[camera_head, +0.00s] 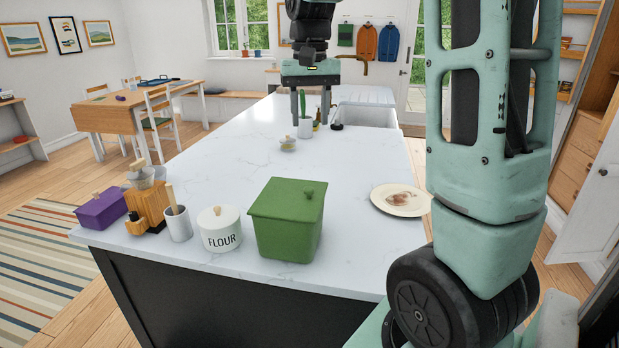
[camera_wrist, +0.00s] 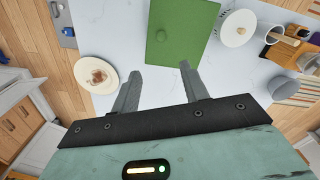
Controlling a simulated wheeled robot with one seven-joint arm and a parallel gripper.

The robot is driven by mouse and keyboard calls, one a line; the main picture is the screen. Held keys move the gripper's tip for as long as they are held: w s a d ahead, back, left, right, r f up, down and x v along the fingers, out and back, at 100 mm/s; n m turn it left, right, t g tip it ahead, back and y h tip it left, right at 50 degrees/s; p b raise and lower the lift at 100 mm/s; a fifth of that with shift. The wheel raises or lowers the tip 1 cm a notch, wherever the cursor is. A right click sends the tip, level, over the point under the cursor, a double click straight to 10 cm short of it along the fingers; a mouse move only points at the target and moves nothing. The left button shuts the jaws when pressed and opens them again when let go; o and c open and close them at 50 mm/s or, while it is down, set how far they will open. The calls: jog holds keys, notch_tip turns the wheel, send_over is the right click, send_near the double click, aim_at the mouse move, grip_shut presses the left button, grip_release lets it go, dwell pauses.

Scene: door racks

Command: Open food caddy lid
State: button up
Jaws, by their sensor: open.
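The food caddy (camera_head: 288,226) is a green box near the front edge of the white island. My gripper (camera_head: 311,118) hangs over the far part of the island, pointing down, apart from the caddy. Its two fingers (camera_wrist: 160,78) are spread and empty, and the lid lies beyond them in the wrist view.
A plate with brown scraps (camera_head: 401,200) lies right of the caddy. A flour canister (camera_head: 219,228), utensil pot (camera_head: 178,222), wooden block (camera_head: 148,207) and purple box (camera_head: 102,208) stand to its left. A small bowl (camera_head: 288,144) and a plant pot (camera_head: 305,128) stand near my gripper. The island's middle is clear.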

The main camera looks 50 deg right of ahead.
aim_at(309, 189)
notch_tip(309, 189, down, 16)
jog(key=shift+a+f+p, duration=0.1)
jog(key=shift+f+p, duration=0.15)
jog(key=shift+p, duration=0.5)
grip_shut()
jog(key=shift+r, duration=0.15)
